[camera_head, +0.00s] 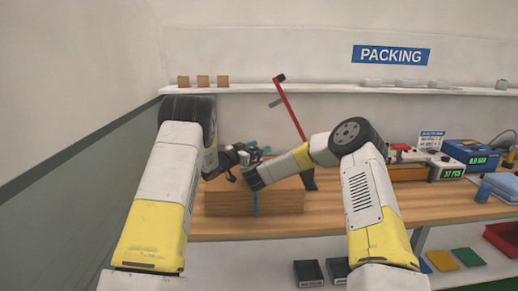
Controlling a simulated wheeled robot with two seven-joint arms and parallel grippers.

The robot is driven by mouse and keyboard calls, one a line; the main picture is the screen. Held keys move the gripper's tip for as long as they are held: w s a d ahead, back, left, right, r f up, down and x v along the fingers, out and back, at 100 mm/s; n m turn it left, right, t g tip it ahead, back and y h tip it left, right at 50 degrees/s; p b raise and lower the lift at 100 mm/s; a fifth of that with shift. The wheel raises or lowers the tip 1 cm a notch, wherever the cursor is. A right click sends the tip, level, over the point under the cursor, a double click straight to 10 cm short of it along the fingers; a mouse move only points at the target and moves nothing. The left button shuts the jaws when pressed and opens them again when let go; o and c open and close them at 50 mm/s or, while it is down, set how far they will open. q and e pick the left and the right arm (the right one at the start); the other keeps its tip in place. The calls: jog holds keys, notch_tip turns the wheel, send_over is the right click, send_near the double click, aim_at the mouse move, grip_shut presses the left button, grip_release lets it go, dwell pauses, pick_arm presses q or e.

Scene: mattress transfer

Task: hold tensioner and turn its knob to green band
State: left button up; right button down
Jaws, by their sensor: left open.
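A brown box (228,198) sits on the wooden bench with a blue strap (255,203) down its front. A small dark and teal device (256,150), perhaps the tensioner, shows above the box; its knob and green band are too small to make out. My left gripper (236,164) is open beside the device, at its left, above the box. Whether it touches the device I cannot tell. My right gripper (252,180) reaches in from the right over the box top, just below the device. Its fingers are hidden or too small to read.
A red lever tool (290,108) stands tilted behind my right arm. The wooden bench (330,211) is bare in front. A shelf (300,88) runs along the wall. Black bins (309,272) sit below.

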pick_arm(q)
jog(key=shift+w+d, duration=0.2)
grip_shut()
